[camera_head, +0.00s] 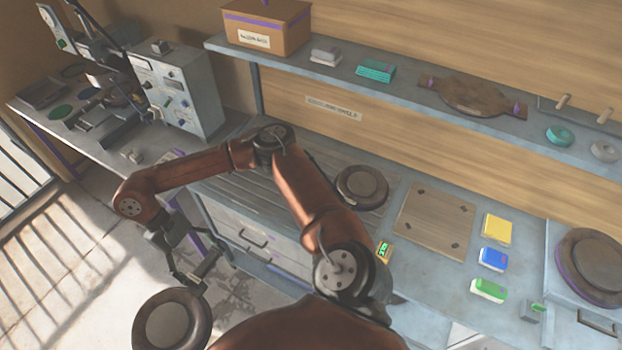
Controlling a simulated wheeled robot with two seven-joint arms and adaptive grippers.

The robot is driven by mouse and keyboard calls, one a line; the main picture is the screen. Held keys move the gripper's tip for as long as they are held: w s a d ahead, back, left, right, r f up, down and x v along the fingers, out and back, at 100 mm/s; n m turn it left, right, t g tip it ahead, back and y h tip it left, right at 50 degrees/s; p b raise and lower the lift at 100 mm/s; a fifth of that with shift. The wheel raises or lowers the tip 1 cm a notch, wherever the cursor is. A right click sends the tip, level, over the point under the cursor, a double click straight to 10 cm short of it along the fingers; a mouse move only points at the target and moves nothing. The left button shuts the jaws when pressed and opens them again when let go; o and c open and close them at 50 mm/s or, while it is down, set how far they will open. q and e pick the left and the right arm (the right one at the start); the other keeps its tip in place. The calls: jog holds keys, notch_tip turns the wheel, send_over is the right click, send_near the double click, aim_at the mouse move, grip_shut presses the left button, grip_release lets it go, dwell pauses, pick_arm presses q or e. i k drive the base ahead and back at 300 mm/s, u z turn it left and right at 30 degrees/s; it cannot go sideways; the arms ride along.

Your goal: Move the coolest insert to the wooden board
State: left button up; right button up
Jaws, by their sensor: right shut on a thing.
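My right gripper (191,276) is at lower left, over the floor in front of the bench, shut on a round dark insert (168,325) with a paler centre. The held insert is partly cut off by the bottom edge. A similar round insert (362,186) lies on the bench at the ribbed rack's right end. Another round insert (592,262) sits on a pale blue stand at the far right. A flat wooden board (432,222) with dark corner pads lies bare on the bench between them. Temperatures cannot be read from the inserts. My left gripper is not in view.
A ribbed rack (310,178) and a small green-display device (384,250) are on the bench. Yellow (497,229), blue (493,258) and green (489,290) blocks stand right of the board. A grey machine (175,90) stands at the left. A shelf (400,98) overhangs the bench's back.

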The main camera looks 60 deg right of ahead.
aim_at(433, 231)
jog(key=k, duration=0.5)
jog(key=z, duration=2.1)
